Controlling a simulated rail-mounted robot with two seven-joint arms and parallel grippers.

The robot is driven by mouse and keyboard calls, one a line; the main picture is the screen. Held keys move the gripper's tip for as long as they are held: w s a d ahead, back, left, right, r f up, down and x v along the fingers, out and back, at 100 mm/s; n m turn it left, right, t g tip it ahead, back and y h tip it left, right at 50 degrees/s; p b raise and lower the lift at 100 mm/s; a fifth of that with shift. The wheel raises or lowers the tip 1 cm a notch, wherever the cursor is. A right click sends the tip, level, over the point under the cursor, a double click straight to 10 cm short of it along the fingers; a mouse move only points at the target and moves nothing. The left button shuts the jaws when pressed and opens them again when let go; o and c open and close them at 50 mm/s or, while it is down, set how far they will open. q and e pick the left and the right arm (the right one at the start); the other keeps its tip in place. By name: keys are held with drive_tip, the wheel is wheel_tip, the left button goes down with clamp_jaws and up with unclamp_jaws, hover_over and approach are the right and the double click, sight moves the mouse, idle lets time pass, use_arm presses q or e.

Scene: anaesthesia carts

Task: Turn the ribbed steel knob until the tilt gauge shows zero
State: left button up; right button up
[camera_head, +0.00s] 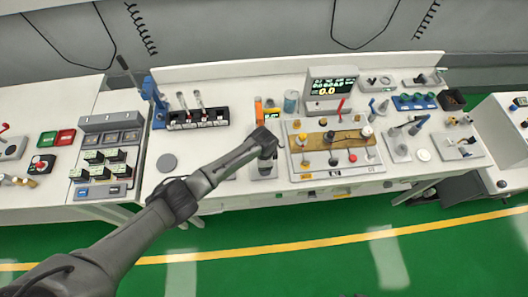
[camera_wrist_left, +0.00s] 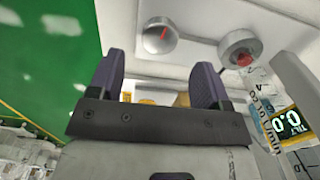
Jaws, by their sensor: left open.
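My left gripper (camera_head: 265,154) is over the white bench, left of the tan board. In the left wrist view its two dark fingers (camera_wrist_left: 157,82) are apart with nothing held between them. A round steel knob (camera_wrist_left: 157,36) with a red line lies beyond the fingertips, apart from them. A second round metal knob (camera_wrist_left: 240,47) with a red centre is to its right. I cannot tell which is ribbed. A small tilt gauge (camera_wrist_left: 287,121) at the right reads 0.0; its display shows small in the head view (camera_head: 271,117). My right gripper is not in view.
A monitor (camera_head: 330,87) reading 0.0 stands behind the tan board (camera_head: 315,140), which carries several small knobs. A black rack (camera_head: 198,118) is left of my gripper. A clear cylinder (camera_wrist_left: 262,108) stands close by the gauge. A grey disc (camera_head: 166,163) lies on the bench.

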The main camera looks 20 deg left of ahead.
use_arm(q)
wheel_tip(320, 180, up, 9)
drive_tip(key=shift+f, duration=0.2)
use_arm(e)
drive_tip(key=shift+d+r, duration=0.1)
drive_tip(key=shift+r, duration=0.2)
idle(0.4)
